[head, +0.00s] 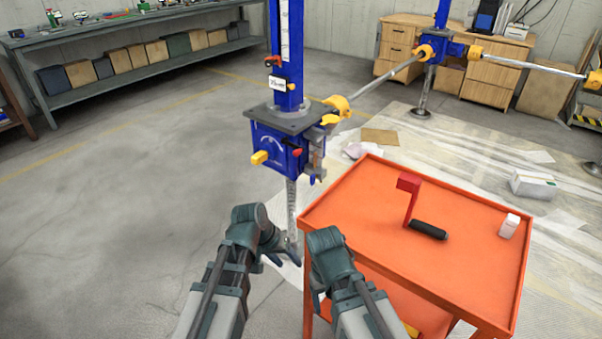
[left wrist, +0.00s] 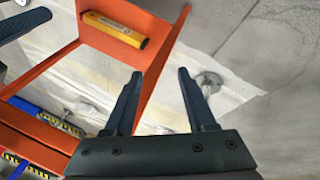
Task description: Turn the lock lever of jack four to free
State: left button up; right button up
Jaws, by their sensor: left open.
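The nearest jack (head: 283,138) is a blue post with a blue gearbox under a grey plate, standing on a thin screw. A yellow lever (head: 260,157) sticks out of its front left, and a small red knob (head: 297,152) sits to the right. I cannot read its label (head: 277,85), so its number is unclear. My left gripper (head: 276,260) is low by the jack's screw, below the gearbox and apart from the yellow lever. In the left wrist view its fingers (left wrist: 159,76) are spread and empty. My right gripper (head: 320,299) is beside the cart, its fingers mostly hidden.
An orange cart (head: 350,200) stands close on the right, holding a red crank with black grip (head: 411,205) and a white block (head: 510,226). A yellow level (left wrist: 115,29) lies in the cart. Another jack (head: 430,60) stands behind. Floor at left is clear.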

pick_arm(q)
jog(key=w+f+t+h+b, duration=0.1)
jog(key=w+f+b, duration=0.2)
jog(key=f+b, duration=0.15)
jog(key=n+t+h+b, duration=0.2)
jog(key=n+t+h, duration=0.4)
jog(key=n+t, duration=0.45)
send_near(301, 147)
jog(key=shift+m+t, duration=0.55)
jog(key=shift+m, duration=0.3)
jog(key=x, duration=0.3)
jog(key=f+x, duration=0.1)
jog(key=x, duration=0.6)
jog(key=shift+s+d+f, duration=0.2)
jog(key=shift+d+f, duration=0.1)
pick_arm(e)
notch_tip(301, 147, down, 9)
pick_arm(q)
grip_shut()
